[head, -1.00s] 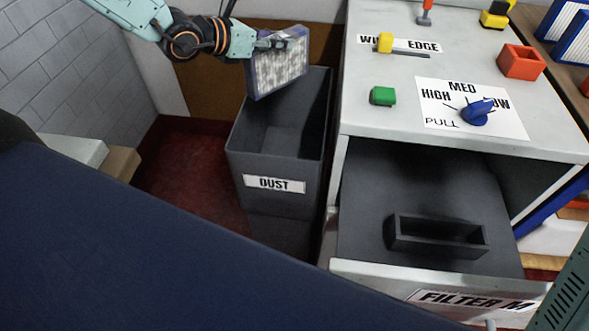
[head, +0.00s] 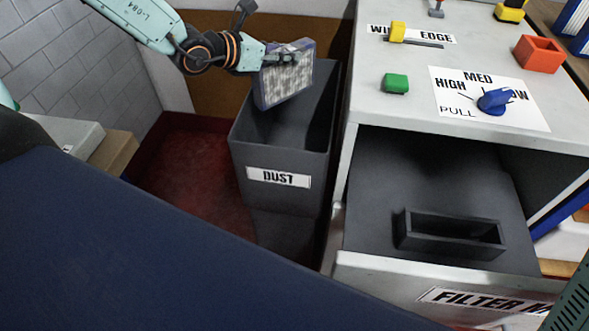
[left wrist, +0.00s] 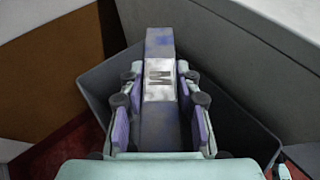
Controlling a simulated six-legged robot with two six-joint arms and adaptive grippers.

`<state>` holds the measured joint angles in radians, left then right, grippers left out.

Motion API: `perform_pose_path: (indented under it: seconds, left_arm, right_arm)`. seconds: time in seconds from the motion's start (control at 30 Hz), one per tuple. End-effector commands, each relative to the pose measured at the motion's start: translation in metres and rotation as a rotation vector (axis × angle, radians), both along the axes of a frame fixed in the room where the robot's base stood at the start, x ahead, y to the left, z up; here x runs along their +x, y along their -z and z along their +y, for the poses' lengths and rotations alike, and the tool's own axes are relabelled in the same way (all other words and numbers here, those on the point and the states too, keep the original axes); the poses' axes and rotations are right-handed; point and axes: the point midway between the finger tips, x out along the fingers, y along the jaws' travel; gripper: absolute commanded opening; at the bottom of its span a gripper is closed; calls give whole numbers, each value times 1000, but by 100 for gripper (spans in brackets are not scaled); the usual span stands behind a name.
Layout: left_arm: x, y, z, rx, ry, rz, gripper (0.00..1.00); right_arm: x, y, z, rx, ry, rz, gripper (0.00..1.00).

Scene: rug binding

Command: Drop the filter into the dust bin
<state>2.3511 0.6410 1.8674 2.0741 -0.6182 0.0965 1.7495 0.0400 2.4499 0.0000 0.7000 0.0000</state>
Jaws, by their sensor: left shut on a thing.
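The filter (head: 287,84), a framed panel with a pale, pleated-looking face and blue-violet edges, hangs tilted in my left gripper (head: 283,59). The gripper is shut on its upper part. The dark grey dust bin (head: 268,157), labelled DUST, stands open on the floor. In the head view the filter's lower part overlaps the bin's mouth. In the left wrist view, the filter (left wrist: 159,75) shows edge-on with an M label between the fingers (left wrist: 160,98), with the bin's walls (left wrist: 232,115) around it. How far it reaches below the rim is unclear. My right gripper is not in view.
A grey cabinet (head: 365,100) with knobs and switches stands close right of the bin. Its drawer (head: 375,215), labelled FILTER, is pulled out and holds a dark rectangular holder (head: 450,232). Red floor (head: 195,165) is clear left of the bin. A brown panel (head: 215,85) stands behind.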

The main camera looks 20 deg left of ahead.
Motion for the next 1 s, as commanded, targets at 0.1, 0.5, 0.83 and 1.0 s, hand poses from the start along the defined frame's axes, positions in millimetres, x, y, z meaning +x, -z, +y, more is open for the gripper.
perform_pose_path:
  seconds: [0.1,0.5,0.83,1.0]
  left_arm:
    - [0,-1,0,0,0,-1,34]
    - [0,-1,0,0,0,-1,59]
    - [-6,-4,4,-3,-4,-1,59]
    - [-20,-12,10,-7,-3,-2,59]
  right_arm:
    - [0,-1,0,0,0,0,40]
    - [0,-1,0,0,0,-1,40]
    - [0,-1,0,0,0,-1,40]
    - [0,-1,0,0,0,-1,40]
